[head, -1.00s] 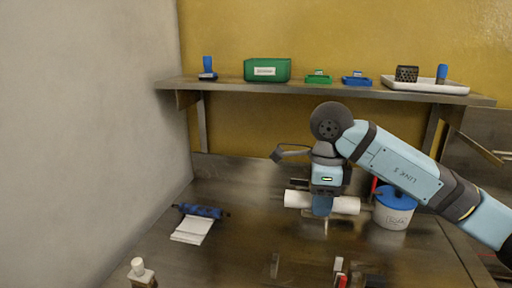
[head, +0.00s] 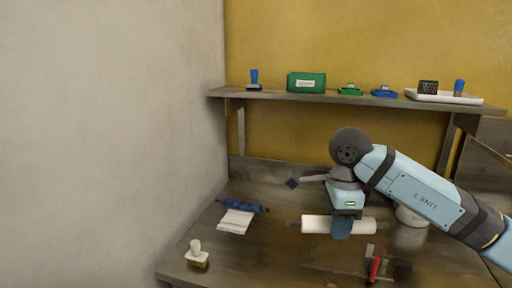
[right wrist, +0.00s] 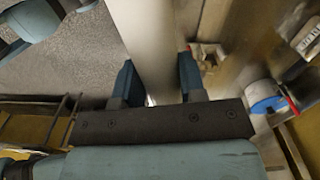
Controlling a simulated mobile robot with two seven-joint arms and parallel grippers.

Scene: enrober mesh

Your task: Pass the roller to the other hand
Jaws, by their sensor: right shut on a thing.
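The white roller (head: 316,224) lies crosswise in my right gripper (head: 342,232) in the head view, above the metal bench. Thin dark shaft ends show at its two sides. In the right wrist view the roller (right wrist: 143,40) runs between the two blue fingers of the right gripper (right wrist: 157,82), which is shut on it near its middle. My left gripper does not show in the head view. A teal and black piece at the top left of the wrist view may be my other arm, but I cannot tell.
A blue roll (head: 241,206) with a white sheet (head: 235,221) lies on the bench left. A white-topped stamp (head: 197,254) stands at the front left, and a red item (head: 374,268) at the front right. My arm partly hides a white tub (head: 410,216). A shelf (head: 270,94) runs behind.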

